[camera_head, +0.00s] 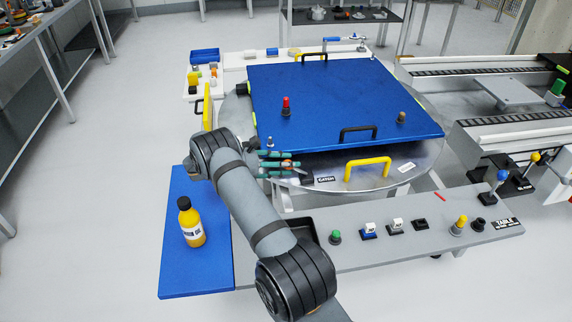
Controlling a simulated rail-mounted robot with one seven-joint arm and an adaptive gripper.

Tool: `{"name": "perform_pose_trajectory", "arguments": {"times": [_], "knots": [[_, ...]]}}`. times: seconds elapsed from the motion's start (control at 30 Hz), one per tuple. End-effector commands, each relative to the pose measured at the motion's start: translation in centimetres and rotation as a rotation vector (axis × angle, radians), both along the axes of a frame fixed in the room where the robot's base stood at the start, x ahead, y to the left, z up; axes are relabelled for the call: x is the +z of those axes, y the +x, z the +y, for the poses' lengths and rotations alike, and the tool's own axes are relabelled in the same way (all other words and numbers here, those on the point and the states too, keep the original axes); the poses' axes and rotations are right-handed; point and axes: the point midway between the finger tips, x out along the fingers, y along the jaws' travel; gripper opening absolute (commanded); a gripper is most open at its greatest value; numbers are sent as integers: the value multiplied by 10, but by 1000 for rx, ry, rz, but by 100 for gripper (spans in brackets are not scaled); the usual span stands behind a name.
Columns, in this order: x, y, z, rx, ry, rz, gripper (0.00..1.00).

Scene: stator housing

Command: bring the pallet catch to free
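A small black label that seems to read "CATCH" (325,179) sits on the rim of the round metal turntable (400,165), below the blue square plate (340,95). My gripper (290,165), with teal finger parts, is just left of this label, at the plate's lower left corner. Small orange and grey parts show between or beside the fingers; I cannot tell whether they are the catch or part of my gripper. The catch itself is not clearly made out, and its setting cannot be read. A small blue-tipped peg (270,143) stands just behind my gripper.
A yellow handle (367,166) and a black handle (358,133) stand right of my gripper. A red-topped knob (286,106) stands on the plate. A grey control panel (350,253) with buttons and levers lies in front. A yellow bottle (190,223) stands at the left.

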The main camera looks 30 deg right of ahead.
Motion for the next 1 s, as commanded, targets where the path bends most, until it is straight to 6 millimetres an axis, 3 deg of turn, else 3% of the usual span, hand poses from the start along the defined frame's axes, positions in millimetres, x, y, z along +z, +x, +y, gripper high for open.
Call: {"name": "perform_pose_trajectory", "arguments": {"times": [0.33,0.47,0.8,1.0], "knots": [[0,-1,-1,-4,0,-1,43],[4,0,9,-2,0,-1,43],[29,2,73,-1,1,-3,43],[41,2,101,-2,0,-2,43]]}}
